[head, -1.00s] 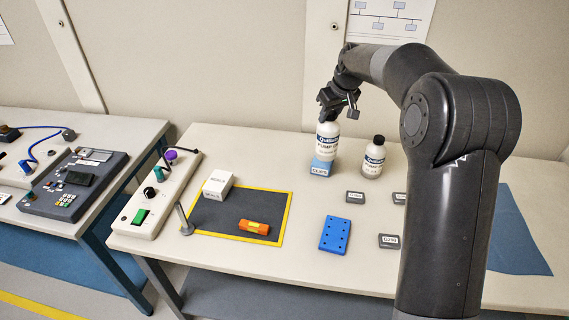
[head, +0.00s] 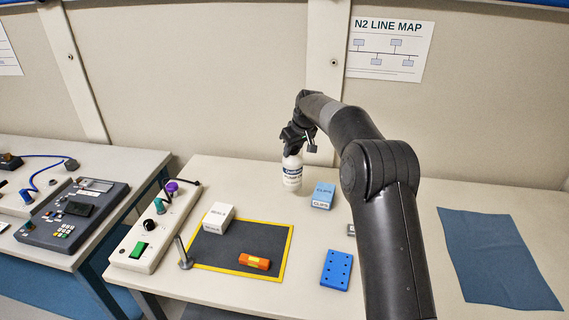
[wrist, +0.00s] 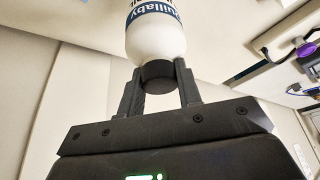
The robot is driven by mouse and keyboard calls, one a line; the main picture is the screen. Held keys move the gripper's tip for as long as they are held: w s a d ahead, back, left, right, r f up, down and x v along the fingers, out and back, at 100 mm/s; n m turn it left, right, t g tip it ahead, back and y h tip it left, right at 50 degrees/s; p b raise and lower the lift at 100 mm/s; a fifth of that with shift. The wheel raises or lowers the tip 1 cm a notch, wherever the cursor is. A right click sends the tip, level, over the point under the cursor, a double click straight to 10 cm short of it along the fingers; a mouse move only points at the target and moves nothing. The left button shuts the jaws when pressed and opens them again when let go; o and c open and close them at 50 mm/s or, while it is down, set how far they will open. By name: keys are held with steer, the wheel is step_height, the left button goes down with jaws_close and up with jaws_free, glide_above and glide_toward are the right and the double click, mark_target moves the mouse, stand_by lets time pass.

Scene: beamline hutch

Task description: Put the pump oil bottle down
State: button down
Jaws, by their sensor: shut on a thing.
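The pump oil bottle (head: 292,174) is white with a blue and white label. It is upright at the back of the table, left of the blue clips box (head: 323,195). My gripper (head: 293,148) is above it, shut on its black cap. In the wrist view the two fingers (wrist: 158,72) stand on either side of the cap, with the white bottle body (wrist: 156,38) beyond. I cannot tell whether the bottle's base touches the table.
A dark mat with a yellow border (head: 285,245) holds a white box (head: 217,217) and an orange item (head: 254,261). A control box (head: 150,235) stands left. A blue perforated block (head: 336,269) lies in front; a blue cloth (head: 498,262) lies right. My arm covers part of the table.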

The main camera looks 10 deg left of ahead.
mark_target(285, 162)
steer(key=a, duration=0.1)
steer(key=a+f, duration=0.1)
steer(key=a, duration=0.1)
steer(key=shift+w+f, duration=0.25)
steer(key=shift+f, duration=2.1)
steer(key=shift+f, duration=0.15)
steer(key=c, duration=1)
jaws_free()
steer(key=shift+c, duration=0.2)
